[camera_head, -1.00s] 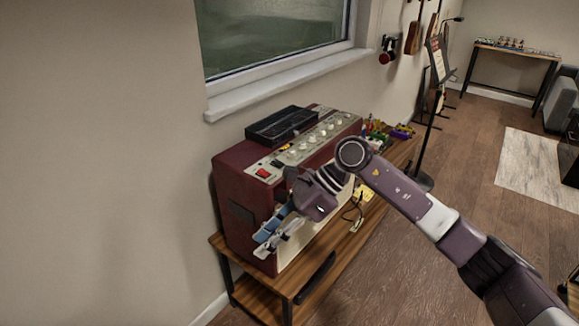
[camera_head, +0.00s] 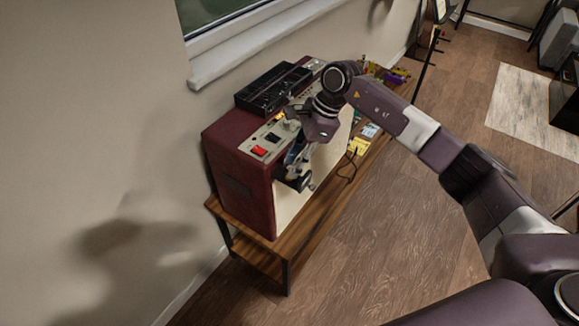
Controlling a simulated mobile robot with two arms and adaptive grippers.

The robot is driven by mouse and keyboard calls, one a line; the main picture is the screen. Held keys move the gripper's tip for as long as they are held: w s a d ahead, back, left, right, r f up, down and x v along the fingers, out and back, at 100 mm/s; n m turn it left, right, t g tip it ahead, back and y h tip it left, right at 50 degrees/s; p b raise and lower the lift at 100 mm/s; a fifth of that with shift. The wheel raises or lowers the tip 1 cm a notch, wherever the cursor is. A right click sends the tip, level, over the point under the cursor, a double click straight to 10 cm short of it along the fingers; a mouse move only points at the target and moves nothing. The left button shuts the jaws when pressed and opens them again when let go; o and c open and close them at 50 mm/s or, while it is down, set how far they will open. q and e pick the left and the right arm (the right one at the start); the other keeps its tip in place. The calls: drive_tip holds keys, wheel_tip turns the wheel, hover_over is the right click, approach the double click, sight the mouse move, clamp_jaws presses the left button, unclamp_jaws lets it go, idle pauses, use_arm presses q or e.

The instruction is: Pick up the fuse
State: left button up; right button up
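I cannot make out the fuse in this view. My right gripper (camera_head: 296,164) points downward in front of the upper front of the dark red amplifier (camera_head: 240,180). Its fingers are small and dark here, and I cannot tell whether they are open or shut or hold anything. A dark piece with a silvery end shows at the fingers; I cannot tell what it is. My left gripper is not in view.
The amplifier stands on a wooden bench (camera_head: 300,226). A black open tray (camera_head: 268,92) lies on its top, behind a panel with a red switch (camera_head: 258,151). Yellow notes (camera_head: 359,146) and a cable lie to the right. The floor in front is clear.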

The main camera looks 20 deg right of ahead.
drive_tip(key=shift+a+f, duration=0.3)
drive_tip(key=shift+f, duration=0.2)
drive_tip(key=shift+s+r, duration=0.1)
drive_tip(key=shift+s, duration=0.05)
drive_tip(key=c, duration=0.7)
clamp_jaws()
